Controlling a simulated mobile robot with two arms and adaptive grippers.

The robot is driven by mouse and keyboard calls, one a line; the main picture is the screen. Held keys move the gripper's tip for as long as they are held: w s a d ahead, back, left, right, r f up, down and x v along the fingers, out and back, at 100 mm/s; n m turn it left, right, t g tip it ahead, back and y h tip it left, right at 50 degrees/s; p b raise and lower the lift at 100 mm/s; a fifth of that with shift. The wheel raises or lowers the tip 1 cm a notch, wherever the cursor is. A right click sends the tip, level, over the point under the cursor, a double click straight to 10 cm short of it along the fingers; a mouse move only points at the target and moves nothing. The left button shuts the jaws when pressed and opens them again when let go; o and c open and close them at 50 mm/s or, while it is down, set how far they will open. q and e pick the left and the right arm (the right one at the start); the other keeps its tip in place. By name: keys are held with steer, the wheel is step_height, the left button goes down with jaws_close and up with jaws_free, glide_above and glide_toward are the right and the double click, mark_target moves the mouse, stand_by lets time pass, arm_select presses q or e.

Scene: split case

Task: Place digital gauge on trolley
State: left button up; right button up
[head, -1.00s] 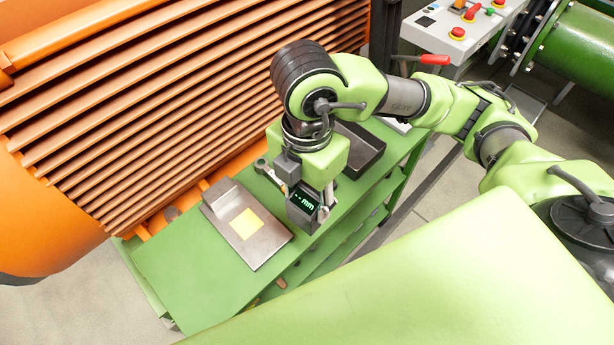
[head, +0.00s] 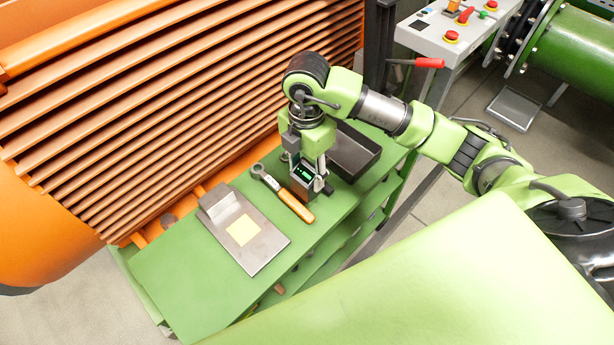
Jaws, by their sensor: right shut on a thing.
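The digital gauge (head: 302,182) is a small dark box with a lit green display, seen in the head view above or on the trolley top. My right gripper (head: 311,176) points down and is shut on it, partly hiding it. I cannot tell whether the gauge's underside touches the trolley. The trolley (head: 185,283) has a flat green top and lower shelves. The gauge is between the orange-handled wrench and the black tray. My left gripper is not in view.
The wrench (head: 293,204) lies just left of the gauge. A grey metal plate (head: 262,256) with a yellow note (head: 243,231) lies further left. A black tray (head: 356,153) stands right behind the gripper. An orange ribbed machine (head: 170,100) borders the trolley's back. The trolley's near left end is clear.

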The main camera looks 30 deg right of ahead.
steer(key=f, duration=0.2)
steer(key=f+p, duration=0.1)
steer(key=shift+w+d+f, duration=0.15)
steer(key=shift+w, duration=0.15)
steer(key=shift+f, duration=0.2)
steer(key=shift+f, duration=0.2)
steer(key=o, duration=1.3)
steer(key=shift+c, duration=0.2)
